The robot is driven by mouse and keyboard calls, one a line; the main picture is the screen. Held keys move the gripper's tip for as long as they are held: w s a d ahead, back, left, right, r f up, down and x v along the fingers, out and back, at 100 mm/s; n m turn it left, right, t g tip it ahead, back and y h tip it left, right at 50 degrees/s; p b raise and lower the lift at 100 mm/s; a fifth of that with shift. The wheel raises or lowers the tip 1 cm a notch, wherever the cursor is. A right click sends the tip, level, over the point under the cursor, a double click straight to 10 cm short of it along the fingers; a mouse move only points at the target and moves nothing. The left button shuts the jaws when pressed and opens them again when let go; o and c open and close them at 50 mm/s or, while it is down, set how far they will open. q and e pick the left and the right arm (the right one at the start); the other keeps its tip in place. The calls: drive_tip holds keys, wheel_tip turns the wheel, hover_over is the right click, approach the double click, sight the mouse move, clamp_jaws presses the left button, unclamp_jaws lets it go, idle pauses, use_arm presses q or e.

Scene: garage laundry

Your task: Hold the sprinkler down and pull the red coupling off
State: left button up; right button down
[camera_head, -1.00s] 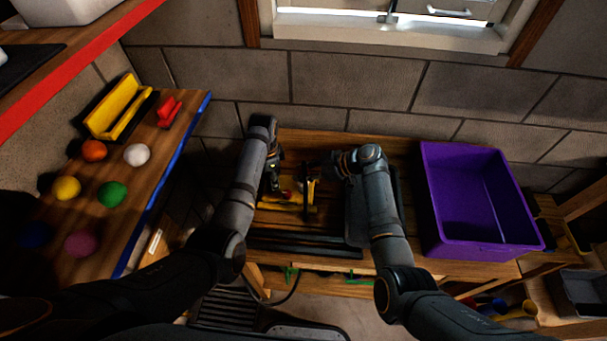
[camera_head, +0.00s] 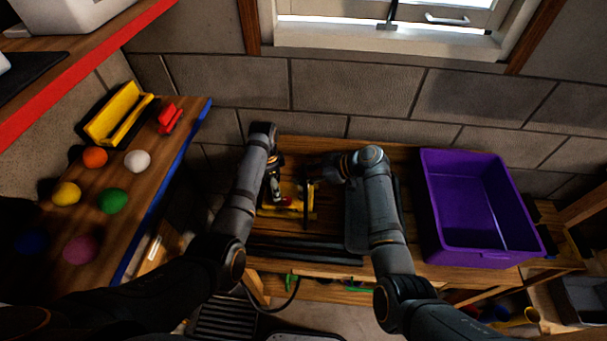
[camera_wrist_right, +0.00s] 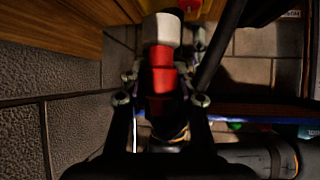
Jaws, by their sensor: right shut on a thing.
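The yellow sprinkler (camera_head: 298,213) lies on the wooden bench, with a small red part showing on it. My left gripper (camera_head: 275,190) reaches down at the sprinkler's left end; its fingertips are too small and dark to read. My right gripper (camera_head: 316,172) is just behind and right of the sprinkler. In the right wrist view, my right gripper (camera_wrist_right: 163,88) is shut on the red coupling (camera_wrist_right: 163,78), which has a pale block-like end (camera_wrist_right: 161,30). Another red piece shows at the top edge. Whether the coupling touches the sprinkler is unclear.
A purple bin (camera_head: 432,205) stands on the bench at the right. Dark bars (camera_head: 300,250) lie along the bench front. The left shelf holds several coloured balls, a yellow tray (camera_head: 117,120) and a red clip-like thing (camera_head: 170,118). A block wall closes the back.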

use_arm(q)
wheel_tip(320, 180, up, 12)
drive_tip(key=shift+w, duration=0.15)
idle(0.3)
use_arm(e)
drive_tip(key=shift+d, duration=0.1)
